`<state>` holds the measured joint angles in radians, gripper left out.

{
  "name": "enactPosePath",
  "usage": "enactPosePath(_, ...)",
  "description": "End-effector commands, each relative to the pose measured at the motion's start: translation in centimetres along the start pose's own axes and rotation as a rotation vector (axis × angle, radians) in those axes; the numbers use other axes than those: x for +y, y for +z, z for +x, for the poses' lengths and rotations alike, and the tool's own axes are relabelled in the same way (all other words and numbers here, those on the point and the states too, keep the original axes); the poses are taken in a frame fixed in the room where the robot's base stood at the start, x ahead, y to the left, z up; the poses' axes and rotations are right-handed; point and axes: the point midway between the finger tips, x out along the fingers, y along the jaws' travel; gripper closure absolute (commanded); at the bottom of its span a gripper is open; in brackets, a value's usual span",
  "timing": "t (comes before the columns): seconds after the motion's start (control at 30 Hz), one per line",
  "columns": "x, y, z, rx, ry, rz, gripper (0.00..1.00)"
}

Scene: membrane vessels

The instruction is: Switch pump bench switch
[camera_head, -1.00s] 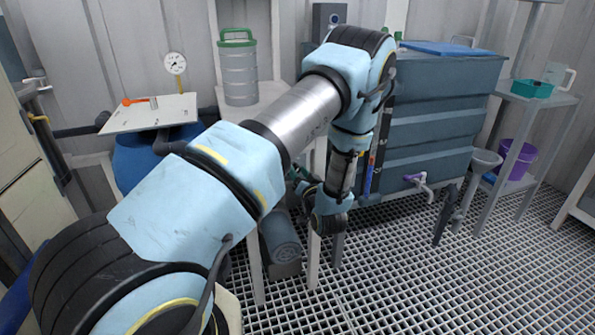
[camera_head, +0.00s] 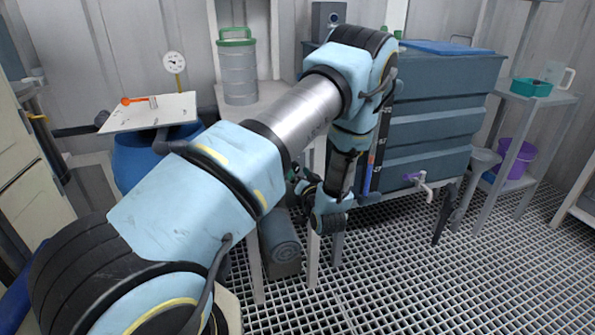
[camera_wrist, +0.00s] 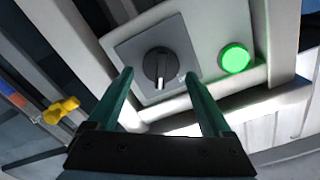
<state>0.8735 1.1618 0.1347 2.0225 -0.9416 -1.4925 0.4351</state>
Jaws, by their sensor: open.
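The pump bench switch (camera_wrist: 158,66) is a dark rotary knob on a grey square plate, fixed to a pale panel. It shows in the wrist view at the upper middle, with its grip bar pointing roughly up and down in the picture. A green round light (camera_wrist: 234,58) glows to its right. My gripper (camera_wrist: 156,76) is open, with its two teal fingers on either side of the knob in the picture. I cannot tell how far the fingertips are from the knob. In the head view my arm hides the switch and most of the gripper.
A yellow valve handle (camera_wrist: 61,110) sits at the left in the wrist view. A bench (camera_head: 262,101) carries a metal canister (camera_head: 238,75). Grating floor (camera_head: 390,270) is clear at front right.

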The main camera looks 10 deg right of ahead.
Motion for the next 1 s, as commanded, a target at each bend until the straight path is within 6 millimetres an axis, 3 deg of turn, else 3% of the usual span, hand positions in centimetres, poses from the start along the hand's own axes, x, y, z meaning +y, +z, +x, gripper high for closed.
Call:
enactPosePath(0.27, 0.1, 0.0, -1.7, 0.002, 0.003, 0.0, 0.16)
enactPosePath(0.7, 0.1, 0.0, -9.6, 0.001, 0.003, 0.001, 0.16)
enactPosePath(1.0, 0.0, 0.0, -10.9, 0.0, 0.0, 0.0, 0.16)
